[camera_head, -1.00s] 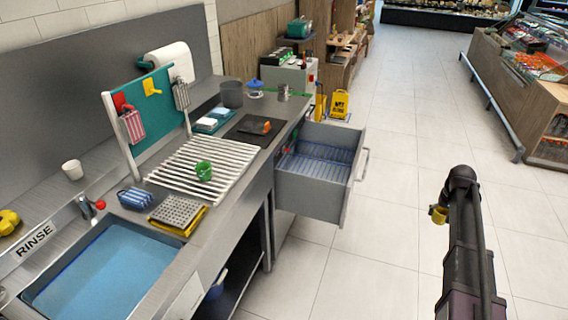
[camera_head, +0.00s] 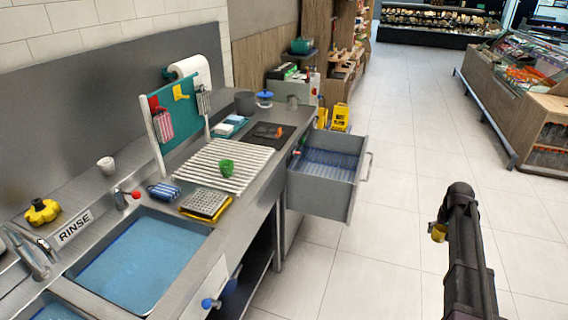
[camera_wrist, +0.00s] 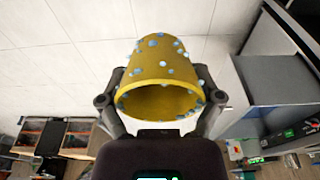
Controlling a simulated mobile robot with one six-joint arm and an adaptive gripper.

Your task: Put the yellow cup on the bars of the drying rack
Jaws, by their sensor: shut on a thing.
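The yellow cup (camera_wrist: 160,75) is between the fingers of my gripper (camera_wrist: 160,100) in the wrist view, with water drops on its outside and its open mouth toward the camera. My gripper is shut on it. In the head view the yellow cup (camera_head: 438,232) shows small at the left side of my arm, over the floor and right of the counter. The drying rack (camera_head: 232,160) is a set of pale bars on the steel counter.
An open drawer (camera_head: 325,205) juts out between my arm and the counter. Left of the rack are a yellow tray with a grey grid (camera_head: 205,203), a striped sponge (camera_head: 163,192) and the blue sink basin (camera_head: 140,262). A board with hanging cloths (camera_head: 185,112) stands behind.

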